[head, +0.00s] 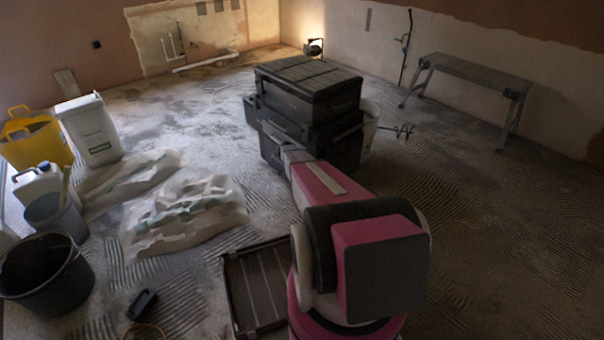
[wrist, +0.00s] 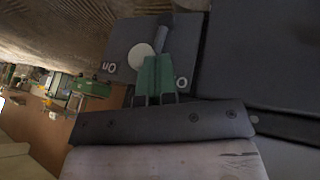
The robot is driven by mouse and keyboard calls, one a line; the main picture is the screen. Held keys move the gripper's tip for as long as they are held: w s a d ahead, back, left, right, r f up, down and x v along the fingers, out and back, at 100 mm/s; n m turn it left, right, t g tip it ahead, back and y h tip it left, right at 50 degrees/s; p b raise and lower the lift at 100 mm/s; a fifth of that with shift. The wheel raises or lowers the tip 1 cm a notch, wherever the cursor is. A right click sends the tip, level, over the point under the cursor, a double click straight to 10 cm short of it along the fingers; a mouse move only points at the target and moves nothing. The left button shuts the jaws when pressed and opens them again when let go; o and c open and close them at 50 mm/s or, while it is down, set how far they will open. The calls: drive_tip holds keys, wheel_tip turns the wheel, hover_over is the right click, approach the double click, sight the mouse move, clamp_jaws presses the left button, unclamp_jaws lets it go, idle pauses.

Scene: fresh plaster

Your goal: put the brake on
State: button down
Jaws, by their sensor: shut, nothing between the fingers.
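In the wrist view my gripper (wrist: 156,66) is shut and empty, its green fingers side by side. Its tips are in front of a dark grey panel (wrist: 122,48). A dark lever (wrist: 164,33) stands out from the panel just beyond the fingertips; I cannot tell if they touch it. A pale round disc (wrist: 140,57) is on the panel to the left of the fingers. An upside-down "on" mark (wrist: 109,67) is at the left, and part of another mark (wrist: 181,83) shows at the right, partly hidden by the fingers. In the head view my arm hides the panel and lever.
Stacked black toolboxes (head: 311,92) stand beyond my arm. A bench (head: 478,72) is at the right wall. Plastic sheeting (head: 186,215), buckets (head: 45,270) and a white bin (head: 90,130) are at the left. The floor at right is mostly free.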

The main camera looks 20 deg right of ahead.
drive_tip(key=s+d+m+t+y, duration=0.1)
drive_tip(key=s+d+t+y, duration=0.1)
drive_tip(key=s+t, duration=0.4)
drive_tip(key=shift+s+d+f+t, duration=0.25)
drive_tip(key=shift+s+f+t, duration=0.15)
drive_tip(key=shift+s+f, duration=0.05)
drive_tip(key=shift+s, duration=0.1)
idle(0.6)
